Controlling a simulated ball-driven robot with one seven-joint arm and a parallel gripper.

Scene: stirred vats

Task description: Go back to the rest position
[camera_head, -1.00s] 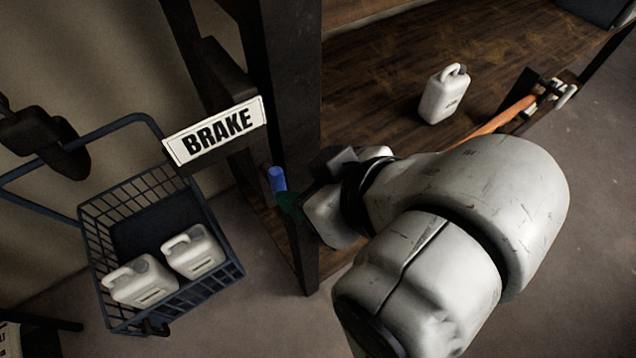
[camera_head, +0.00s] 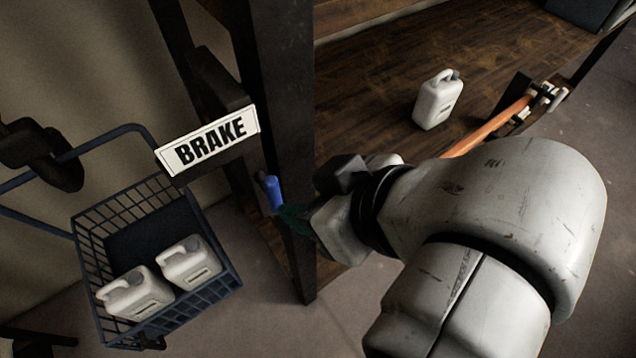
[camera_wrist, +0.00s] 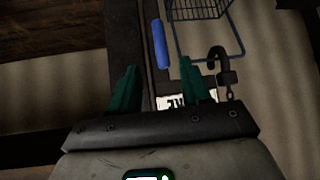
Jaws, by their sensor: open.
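My gripper (camera_wrist: 158,92) shows in the wrist view as two green fingers held apart, with nothing between them that it grips. In the head view its fingers (camera_head: 293,215) are mostly hidden by my wrist, close to a dark upright post. A blue handle (camera_head: 272,192) sits beside the post, just past the fingers. The blue handle also shows in the wrist view (camera_wrist: 160,44), beyond and between the fingertips. I cannot tell from the head view whether the fingers touch it.
A white BRAKE sign (camera_head: 208,142) hangs left of the dark post (camera_head: 285,120). A blue wire basket (camera_head: 222,278) holds two white jugs (camera_head: 187,263). Another white jug (camera_head: 438,100) stands on the wooden surface (camera_head: 385,75). A dark hook (camera_wrist: 218,62) hangs in the wrist view. An orange bar (camera_head: 488,127) lies right.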

